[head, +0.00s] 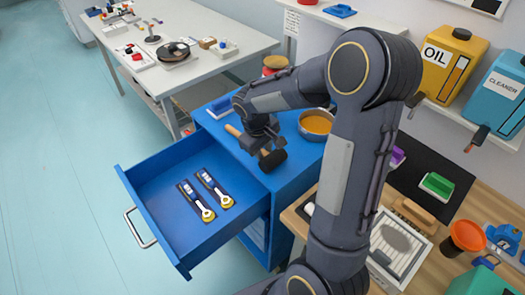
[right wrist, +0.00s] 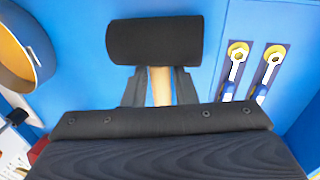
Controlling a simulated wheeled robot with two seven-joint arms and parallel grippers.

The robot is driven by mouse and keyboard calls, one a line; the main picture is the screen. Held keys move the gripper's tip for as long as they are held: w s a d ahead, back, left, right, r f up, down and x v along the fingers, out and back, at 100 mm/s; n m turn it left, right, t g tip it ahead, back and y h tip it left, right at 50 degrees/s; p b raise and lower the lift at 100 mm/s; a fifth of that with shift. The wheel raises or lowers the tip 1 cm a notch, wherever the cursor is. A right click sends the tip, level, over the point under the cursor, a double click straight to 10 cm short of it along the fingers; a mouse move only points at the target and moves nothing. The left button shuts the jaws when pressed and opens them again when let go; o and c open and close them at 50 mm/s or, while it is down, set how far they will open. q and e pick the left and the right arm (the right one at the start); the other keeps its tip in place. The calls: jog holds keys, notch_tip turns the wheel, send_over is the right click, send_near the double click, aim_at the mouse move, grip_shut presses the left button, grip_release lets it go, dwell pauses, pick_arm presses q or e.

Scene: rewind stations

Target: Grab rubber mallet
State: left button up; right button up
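The rubber mallet has a black head (head: 272,160) and a light wooden handle (head: 233,130). It is at the top of the blue cabinet (head: 292,178), near the open drawer; I cannot tell whether it touches the top. My right gripper (head: 259,146) is over the mallet from above. In the right wrist view the mallet head (right wrist: 155,41) lies just beyond the fingertips. The fingers (right wrist: 160,88) are close against both sides of the handle, shut on it below the head. Part of the handle is hidden by the gripper. My left gripper is not in view.
The open blue drawer (head: 150,185) holds two wrenches on dark mats (head: 205,193). A pan with orange contents (head: 316,123) stands on the cabinet behind my arm. A white table (head: 215,30) is at the back left, a wooden bench (head: 450,225) at the right. Left floor is clear.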

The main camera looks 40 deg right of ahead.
jog(key=shift+f, duration=0.1)
jog(key=shift+c, duration=0.4)
grip_shut()
